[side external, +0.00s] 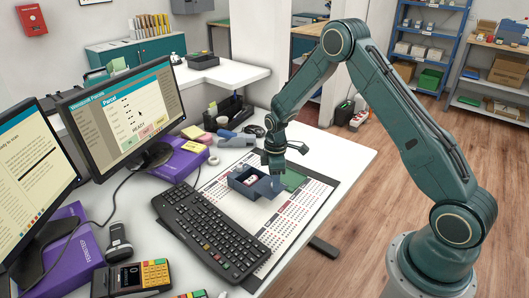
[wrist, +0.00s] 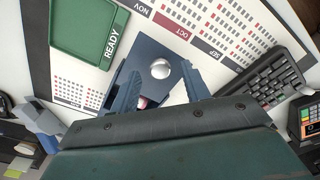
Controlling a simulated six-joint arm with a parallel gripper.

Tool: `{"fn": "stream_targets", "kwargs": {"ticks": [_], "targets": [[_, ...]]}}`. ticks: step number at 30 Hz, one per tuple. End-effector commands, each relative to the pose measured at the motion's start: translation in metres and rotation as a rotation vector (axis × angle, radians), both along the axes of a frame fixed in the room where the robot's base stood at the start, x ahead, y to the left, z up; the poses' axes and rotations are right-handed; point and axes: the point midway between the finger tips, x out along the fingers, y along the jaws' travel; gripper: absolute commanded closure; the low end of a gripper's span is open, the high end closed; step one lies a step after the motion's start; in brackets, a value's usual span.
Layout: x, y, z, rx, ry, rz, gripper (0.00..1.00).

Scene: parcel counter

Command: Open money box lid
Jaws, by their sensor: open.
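The money box (side external: 240,186) is a small dark blue box on the calendar desk mat. Its dark blue lid (side external: 266,187) sits to the right of the box's opening, which shows something pale and red inside. In the wrist view the lid (wrist: 150,50) bears a round silver knob (wrist: 160,69), and a pink-red item (wrist: 143,102) shows below it. My gripper (side external: 276,177) is over the lid; in the wrist view its open fingers (wrist: 160,75) stand on either side of the knob. Whether they touch the lid is unclear.
A green tray marked READY (wrist: 85,38) lies beside the box, at its right in the side view. A black keyboard (side external: 212,228) is close in front. Monitors (side external: 122,113), a black organiser (side external: 228,117) and a card terminal (side external: 133,278) surround the mat.

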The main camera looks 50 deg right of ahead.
Motion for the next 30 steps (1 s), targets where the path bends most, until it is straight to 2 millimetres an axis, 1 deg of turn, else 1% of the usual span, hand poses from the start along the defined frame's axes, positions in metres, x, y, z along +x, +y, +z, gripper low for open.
{"fn": "stream_targets", "kwargs": {"ticks": [8, 15, 21, 25, 30], "targets": [[0.001, 0.0, 0.036, -0.001, -0.004, 0.0, 0.53], [0.0, 0.0, 0.077, -0.001, -0.004, 0.0, 0.53], [0.0, 0.0, 0.107, -0.001, -0.003, 0.0, 0.53], [0.0, 0.0, 0.12, -0.001, -0.002, 0.0, 0.53], [0.0, 0.0, 0.128, 0.0, 0.0, 0.0, 0.53]]}}
